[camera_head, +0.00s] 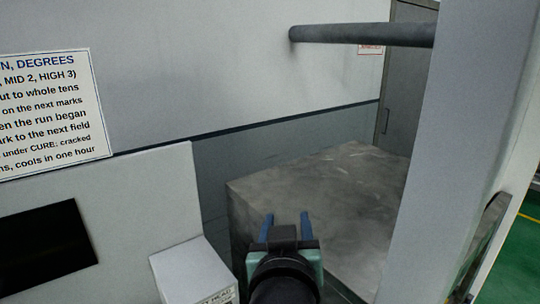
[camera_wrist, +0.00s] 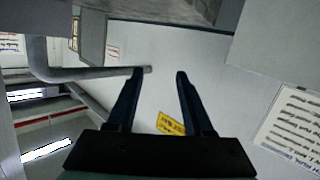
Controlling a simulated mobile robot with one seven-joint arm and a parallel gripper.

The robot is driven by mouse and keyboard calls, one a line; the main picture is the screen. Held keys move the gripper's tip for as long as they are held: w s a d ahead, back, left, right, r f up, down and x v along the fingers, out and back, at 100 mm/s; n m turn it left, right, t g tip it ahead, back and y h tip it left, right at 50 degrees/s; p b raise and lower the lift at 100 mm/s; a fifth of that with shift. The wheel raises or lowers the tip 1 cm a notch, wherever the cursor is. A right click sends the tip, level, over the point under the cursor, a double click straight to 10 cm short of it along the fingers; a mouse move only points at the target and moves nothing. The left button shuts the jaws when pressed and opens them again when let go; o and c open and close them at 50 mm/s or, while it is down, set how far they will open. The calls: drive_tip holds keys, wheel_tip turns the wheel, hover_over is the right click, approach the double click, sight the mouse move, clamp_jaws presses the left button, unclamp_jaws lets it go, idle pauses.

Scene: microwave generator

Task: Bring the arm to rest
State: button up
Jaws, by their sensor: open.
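My gripper (camera_head: 285,220) shows at the lower middle of the head view, its two blue fingers pointing away from the camera. In the wrist view, my gripper (camera_wrist: 163,78) has its two dark fingers spread apart with nothing between them. It is open and empty. In the head view its fingers overlap the near side of a grey stone-like block (camera_head: 330,185); I cannot tell whether they touch it.
A grey pipe (camera_head: 365,35) runs across the upper right of the head view. A pale post (camera_head: 450,120) stands at the right. A white box (camera_head: 195,272) is left of my gripper. A printed sign (camera_head: 50,115) is on the left wall. A yellow label (camera_wrist: 171,124) shows in the wrist view.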

drive_tip(key=s+a+r+t+y+b, duration=0.1)
drive_tip(key=s+a+r+t+b, duration=0.1)
drive_tip(key=s+r+t+b, duration=0.8)
drive_tip(key=s+r+t, duration=0.1)
drive_tip(key=s+r, duration=0.3)
drive_tip(key=r, duration=0.4)
drive_tip(key=shift+s+a+r+t, duration=0.15)
drive_tip(key=shift+s+a+t, duration=0.1)
drive_tip(key=shift+t, duration=0.15)
